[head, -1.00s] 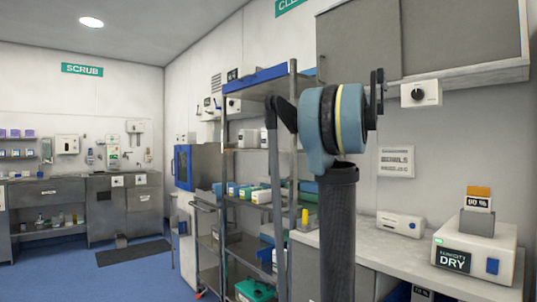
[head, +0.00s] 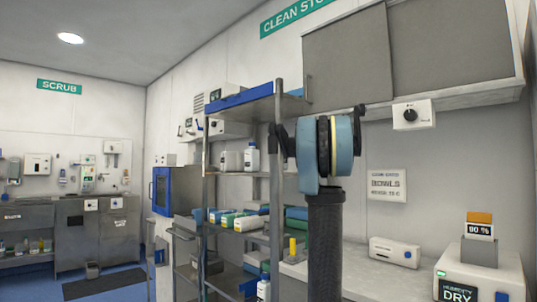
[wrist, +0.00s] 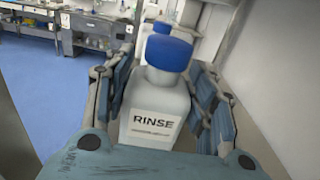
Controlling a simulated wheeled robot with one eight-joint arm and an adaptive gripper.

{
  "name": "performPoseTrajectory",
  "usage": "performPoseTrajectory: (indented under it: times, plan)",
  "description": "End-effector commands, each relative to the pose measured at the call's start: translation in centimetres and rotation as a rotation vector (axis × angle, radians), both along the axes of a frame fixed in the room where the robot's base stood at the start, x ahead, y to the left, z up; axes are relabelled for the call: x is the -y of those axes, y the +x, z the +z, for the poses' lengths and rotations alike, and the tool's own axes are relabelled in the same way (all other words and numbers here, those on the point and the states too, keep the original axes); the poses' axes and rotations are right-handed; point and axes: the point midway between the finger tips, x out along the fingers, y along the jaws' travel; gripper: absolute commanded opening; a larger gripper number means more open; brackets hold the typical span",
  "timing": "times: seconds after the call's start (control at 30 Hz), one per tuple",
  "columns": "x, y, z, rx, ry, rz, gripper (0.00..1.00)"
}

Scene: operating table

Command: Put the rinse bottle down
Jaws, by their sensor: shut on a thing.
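The rinse bottle (wrist: 155,105) is white with a blue cap and a RINSE label, and fills the middle of the wrist view. My gripper (wrist: 160,80) is shut on it, with one padded finger on each side of its body. The bottle looks upright relative to the gripper. Its base is hidden, so I cannot tell whether it touches a surface. In the head view my arm hides the held bottle and the fingers.
A metal rack (head: 280,190) holds boxes and a white blue-capped bottle (head: 252,157). To the right, a counter carries a white device (head: 395,252) and a humidity unit (head: 480,275). A grey cabinet (head: 455,50) hangs above. Blue floor (wrist: 45,95) is open at left.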

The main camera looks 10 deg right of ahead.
Motion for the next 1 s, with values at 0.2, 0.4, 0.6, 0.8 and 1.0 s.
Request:
performPoseTrajectory:
  times: [0.2, 0.4, 0.6, 0.8, 1.0]
  plan:
    - [-1.8, 2.2, 0.1, 0.001, 0.001, 0.002, 0.00]
    - [-2.3, 2.9, 0.0, 0.001, 0.001, 0.002, 0.00]
    - [-3.8, 4.9, 0.0, 0.001, 0.001, 0.003, 0.00]
    - [-4.7, 6.2, -1.1, 0.001, 0.001, 0.001, 0.00]
    - [-4.6, 6.2, -1.5, 0.001, 0.001, 0.000, 0.00]
